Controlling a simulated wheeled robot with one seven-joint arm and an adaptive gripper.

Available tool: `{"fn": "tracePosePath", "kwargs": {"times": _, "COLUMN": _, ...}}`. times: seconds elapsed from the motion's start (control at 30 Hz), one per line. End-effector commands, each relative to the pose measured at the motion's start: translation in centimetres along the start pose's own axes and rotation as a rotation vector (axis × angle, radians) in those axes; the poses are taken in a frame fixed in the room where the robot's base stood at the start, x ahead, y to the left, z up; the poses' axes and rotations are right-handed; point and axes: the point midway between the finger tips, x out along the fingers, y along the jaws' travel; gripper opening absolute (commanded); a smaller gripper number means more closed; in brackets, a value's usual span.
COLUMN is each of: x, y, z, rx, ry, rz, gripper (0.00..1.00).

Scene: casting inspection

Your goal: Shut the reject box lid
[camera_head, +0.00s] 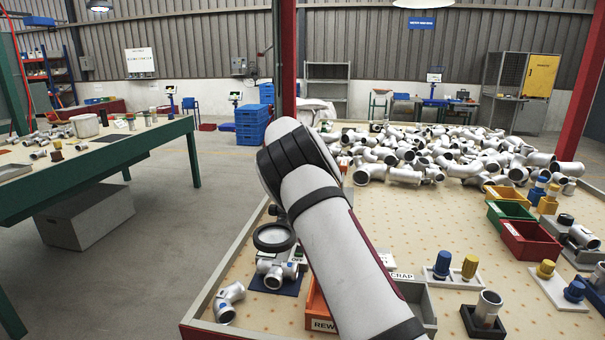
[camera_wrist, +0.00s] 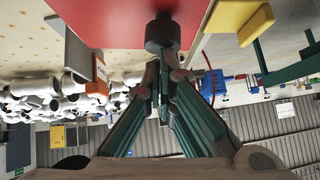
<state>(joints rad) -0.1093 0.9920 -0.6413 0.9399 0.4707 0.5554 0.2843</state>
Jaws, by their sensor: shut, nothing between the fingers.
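In the wrist view a broad red panel (camera_wrist: 110,18) fills the top of the picture; it looks like the reject box lid or a face of that box, but I cannot tell its angle. A dark round knob-like cylinder (camera_wrist: 162,33) stands out from it. My gripper (camera_wrist: 163,74) is shut and empty, its fingertips close by the cylinder; I cannot tell if they touch. In the head view my arm hides my gripper and most of this area. A thin dark red edge (camera_head: 378,250) shows along the arm's right side, perhaps the same panel.
An orange REWORK bin (camera_head: 317,304) and a grey SCRAP bin (camera_head: 420,301) flank my arm. A magnifier (camera_head: 273,237) stands left. Pipe castings (camera_head: 440,150) pile at the back. Green (camera_head: 510,211) and red (camera_head: 531,240) trays stand right. The tabletop's middle is clear.

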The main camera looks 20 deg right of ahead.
Motion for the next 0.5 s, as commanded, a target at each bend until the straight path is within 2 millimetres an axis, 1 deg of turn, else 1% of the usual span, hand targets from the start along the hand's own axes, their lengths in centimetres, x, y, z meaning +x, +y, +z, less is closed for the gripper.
{"fn": "tracePosePath", "kwargs": {"times": 0.03, "x": 0.57, "y": -0.37, "z": 0.42, "rx": -0.022, "ry": 0.001, "rz": 0.019, "gripper": 0.0}}
{"fn": "tracePosePath", "kwargs": {"times": 0.1, "x": 0.78, "y": -0.49, "z": 0.62, "rx": -0.026, "ry": 0.0, "rz": 0.027, "gripper": 0.0}}
{"fn": "tracePosePath", "kwargs": {"times": 0.5, "x": 1.33, "y": -1.15, "z": 1.31, "rx": -0.022, "ry": -0.001, "rz": 0.024, "gripper": 0.0}}
